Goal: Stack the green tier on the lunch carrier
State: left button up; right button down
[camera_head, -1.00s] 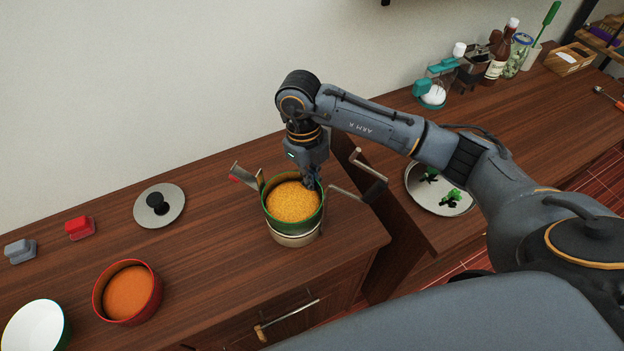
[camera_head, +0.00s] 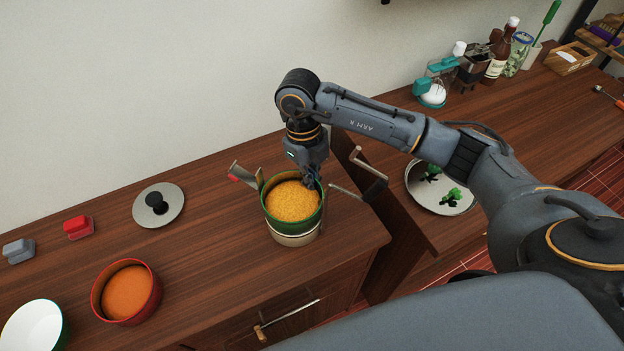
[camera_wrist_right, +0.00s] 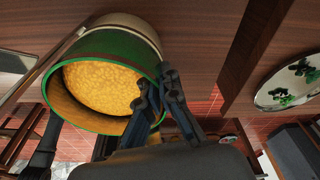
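The green tier (camera_head: 293,222), filled with yellow grain, sits upright on the cream lower tier (camera_head: 295,240) of the lunch carrier, near the counter's right end. I see no clear gap between the tiers. The carrier's metal arms stand splayed out, one at left (camera_head: 244,174) and one at right (camera_head: 372,185). My right gripper (camera_head: 312,182) is at the green tier's far right rim. In the right wrist view its fingers (camera_wrist_right: 158,84) straddle the tier wall and look shut on it, one inside and one outside. My left gripper is not in view.
A plate with green pieces (camera_head: 425,200) lies on the right counter.

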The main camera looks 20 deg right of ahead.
jog(key=shift+f+b, duration=0.5)
jog(key=shift+f, duration=0.1)
dwell(0.3)
jog(key=c, duration=1.8)
grip_release()
notch_tip(320, 180, up, 11)
jog(key=w+p, duration=0.1)
jog(key=p, duration=0.5)
jog(key=shift+w+a, duration=0.25)
jog(key=shift+w, duration=0.05)
jog(key=shift+f, duration=0.1)
